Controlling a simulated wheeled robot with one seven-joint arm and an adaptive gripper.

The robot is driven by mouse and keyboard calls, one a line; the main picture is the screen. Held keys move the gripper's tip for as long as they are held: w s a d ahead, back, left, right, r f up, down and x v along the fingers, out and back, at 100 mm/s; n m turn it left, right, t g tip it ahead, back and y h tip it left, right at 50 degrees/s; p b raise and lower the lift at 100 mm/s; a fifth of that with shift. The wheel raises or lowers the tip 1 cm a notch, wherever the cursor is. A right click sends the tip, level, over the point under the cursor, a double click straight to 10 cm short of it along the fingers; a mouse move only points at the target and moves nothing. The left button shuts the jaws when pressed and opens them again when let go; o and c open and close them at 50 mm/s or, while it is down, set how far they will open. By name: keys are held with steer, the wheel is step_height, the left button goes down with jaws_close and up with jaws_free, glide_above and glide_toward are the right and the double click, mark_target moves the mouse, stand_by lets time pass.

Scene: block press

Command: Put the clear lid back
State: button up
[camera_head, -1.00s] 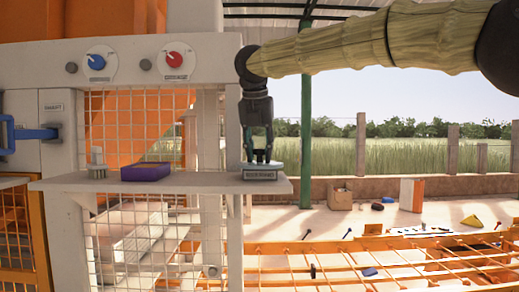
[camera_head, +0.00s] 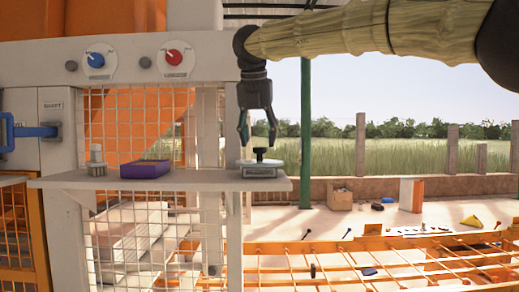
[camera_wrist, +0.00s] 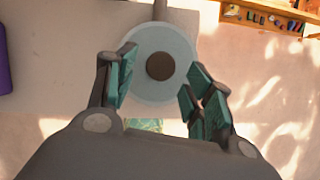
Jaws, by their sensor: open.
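The clear lid (camera_wrist: 182,62) is a round translucent disc with a dark round knob (camera_wrist: 158,66) in the wrist view. In the head view the lid, with its knob (camera_head: 260,153), lies on a small grey labelled base (camera_head: 262,171) at the right end of the white shelf (camera_head: 215,181). My gripper (camera_head: 258,143) is open above the lid, its fingers spread and apart from the knob. In the wrist view my gripper (camera_wrist: 158,98) shows its teal finger pads either side of the lid's near edge.
A purple tray (camera_head: 145,169) sits left of the lid on the shelf. A small grey metal piece (camera_head: 96,162) stands at the shelf's left end. A wire mesh guard (camera_head: 130,120) is behind the shelf. Red and blue knobs are on the panel above. Open air lies right of the shelf.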

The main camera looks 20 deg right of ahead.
steer(key=b+v, duration=0.1)
steer(key=v, duration=0.7)
steer(key=shift+r, duration=0.2)
steer(key=shift+s, duration=0.1)
